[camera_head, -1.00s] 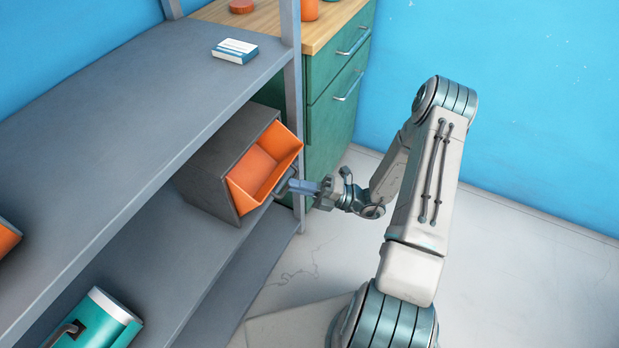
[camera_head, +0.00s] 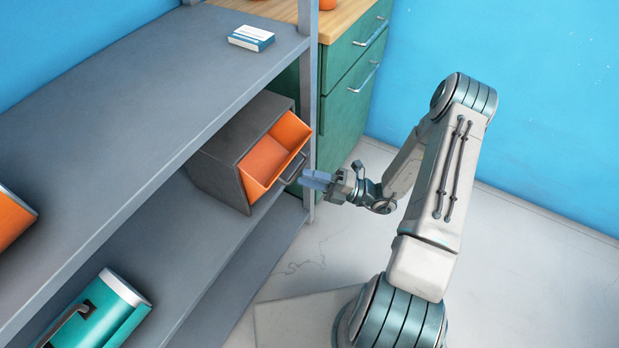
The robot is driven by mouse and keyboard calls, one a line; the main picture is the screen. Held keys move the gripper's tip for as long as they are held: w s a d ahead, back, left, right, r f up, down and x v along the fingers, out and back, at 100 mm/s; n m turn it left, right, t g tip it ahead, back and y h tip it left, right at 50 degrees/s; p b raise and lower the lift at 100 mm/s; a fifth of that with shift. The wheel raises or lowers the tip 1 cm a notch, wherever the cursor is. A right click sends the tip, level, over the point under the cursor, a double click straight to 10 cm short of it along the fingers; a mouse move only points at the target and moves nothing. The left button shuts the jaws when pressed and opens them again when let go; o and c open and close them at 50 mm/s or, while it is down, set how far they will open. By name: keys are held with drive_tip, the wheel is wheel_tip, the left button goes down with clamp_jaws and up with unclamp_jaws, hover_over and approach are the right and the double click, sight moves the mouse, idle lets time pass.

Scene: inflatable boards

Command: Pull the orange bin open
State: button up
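The orange bin (camera_head: 268,160) sits in a dark grey housing (camera_head: 218,178) on the middle shelf. It is tipped outward, its orange inside showing. A dark handle (camera_head: 294,168) is on its front. My gripper (camera_head: 306,180) is just right of the handle, its blue-grey fingers pointing left at it. A small gap seems to lie between the fingertips and the handle, but contact is hard to judge. The fingers overlap from this angle, so whether they are open or shut is unclear. Nothing shows held in them.
The grey shelf unit (camera_head: 130,110) has an upright post (camera_head: 308,90) close behind my gripper. A white-blue box (camera_head: 251,38) lies on the top shelf. A teal canister (camera_head: 105,315) is on the shelf at lower left. A green drawer cabinet (camera_head: 345,110) stands behind. The floor at right is clear.

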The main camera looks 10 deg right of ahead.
drive_tip(key=v, duration=1.3)
drive_tip(key=shift+d+f+p, duration=0.2)
drive_tip(key=shift+d+p, duration=0.1)
drive_tip(key=shift+p, duration=0.15)
